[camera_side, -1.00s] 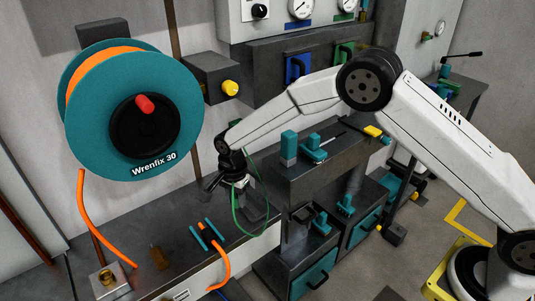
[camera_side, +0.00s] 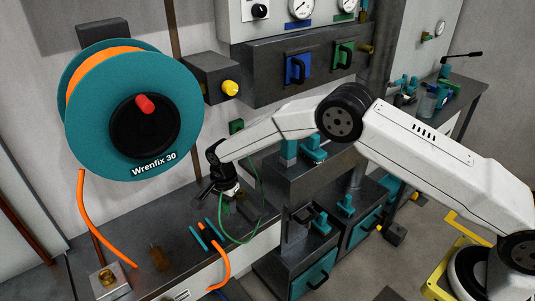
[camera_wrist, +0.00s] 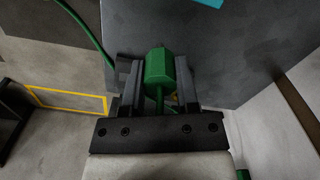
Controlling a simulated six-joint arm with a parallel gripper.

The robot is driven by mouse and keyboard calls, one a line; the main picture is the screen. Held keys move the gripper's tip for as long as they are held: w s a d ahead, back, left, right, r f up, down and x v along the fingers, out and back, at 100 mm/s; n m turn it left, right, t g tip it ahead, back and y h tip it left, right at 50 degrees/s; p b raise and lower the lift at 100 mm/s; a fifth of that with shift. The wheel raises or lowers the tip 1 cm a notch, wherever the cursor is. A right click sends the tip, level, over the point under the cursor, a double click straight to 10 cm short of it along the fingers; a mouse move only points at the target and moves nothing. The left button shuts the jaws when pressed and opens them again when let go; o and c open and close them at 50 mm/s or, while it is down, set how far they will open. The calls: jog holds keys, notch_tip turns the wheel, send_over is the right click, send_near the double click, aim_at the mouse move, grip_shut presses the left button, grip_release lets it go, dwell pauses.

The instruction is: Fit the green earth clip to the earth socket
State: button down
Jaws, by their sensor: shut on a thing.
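My gripper (camera_side: 225,203) hangs over the dark bench at the centre left. In the wrist view its two fingers (camera_wrist: 157,88) are shut on the green earth clip (camera_wrist: 156,66), a faceted green block between them. A thin green cable (camera_side: 259,205) loops from the gripper to the right in the side view. The clip is small and hard to make out there. I cannot tell for certain which part is the earth socket. A small green block (camera_side: 236,127) is on the wall behind my arm, and a brass fitting (camera_side: 107,275) sits on a grey block at the bench's left.
A teal reel (camera_side: 180,95) with orange hose hangs at left. Teal rods and an orange hose end (camera_side: 207,236) lie on the bench near my gripper. A yellow knob (camera_side: 230,88) sticks out from a dark wall box. Shelves with teal parts stand at right.

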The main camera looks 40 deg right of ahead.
aim_at(227, 203)
jog(key=shift+f, duration=1)
jog(key=shift+f, duration=0.2)
jog(key=shift+c, duration=1.8)
grip_release()
jog(key=shift+r, duration=0.15)
jog(key=shift+s+r, duration=0.15)
jog(key=shift+r, duration=3.55)
